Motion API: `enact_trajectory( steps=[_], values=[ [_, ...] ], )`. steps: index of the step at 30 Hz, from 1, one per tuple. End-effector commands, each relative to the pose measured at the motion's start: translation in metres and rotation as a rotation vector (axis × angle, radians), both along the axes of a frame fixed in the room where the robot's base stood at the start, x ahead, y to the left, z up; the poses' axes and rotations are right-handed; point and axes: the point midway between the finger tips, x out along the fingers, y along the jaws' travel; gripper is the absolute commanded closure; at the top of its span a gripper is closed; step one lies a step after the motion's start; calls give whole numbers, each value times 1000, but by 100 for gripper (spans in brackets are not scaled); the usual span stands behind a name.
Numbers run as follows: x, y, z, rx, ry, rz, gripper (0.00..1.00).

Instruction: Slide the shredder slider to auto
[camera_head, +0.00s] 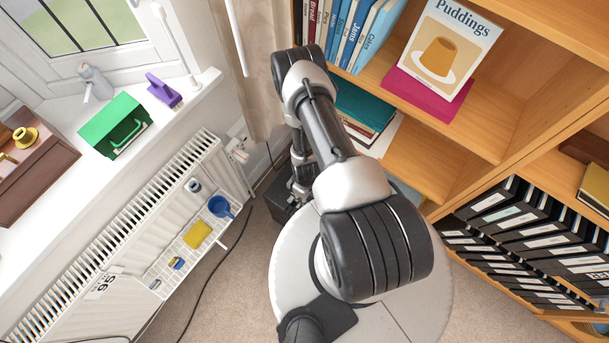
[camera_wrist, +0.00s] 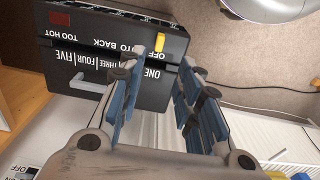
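The shredder (camera_wrist: 110,85) is a black box with white lettering, seen upside down in the wrist view. Its yellow slider (camera_wrist: 160,42) is at the right end of a slot, beside the word OFF. The words AUTO and BACK follow to its left. In the head view the shredder (camera_head: 281,207) is a dark box on the floor in the corner, largely hidden behind my arm. My gripper (camera_wrist: 157,70) is open, with blue-padded fingers apart over the shredder and nothing between them. The slider shows just beyond the fingertips; I cannot tell whether they touch it.
A radiator (camera_head: 130,235) with a hanging rack (camera_head: 180,245) stands on the left under the window sill. A wooden bookshelf (camera_head: 480,130) stands on the right. A black cable (camera_head: 222,262) crosses the carpet.

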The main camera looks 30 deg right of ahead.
Motion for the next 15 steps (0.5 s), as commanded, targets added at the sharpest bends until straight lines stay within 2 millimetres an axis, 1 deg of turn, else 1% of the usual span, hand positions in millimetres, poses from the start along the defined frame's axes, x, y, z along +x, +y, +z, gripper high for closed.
enact_trajectory(
  steps=[1, 6, 12, 15],
  values=[
    [-1, 0, -16, 1, 1, 0, 68],
    [-1, 0, -54, 0, 0, 0, 68],
    [0, 0, -95, 0, 0, 0, 68],
    [0, 0, -110, 0, 0, 0, 68]
  ],
)
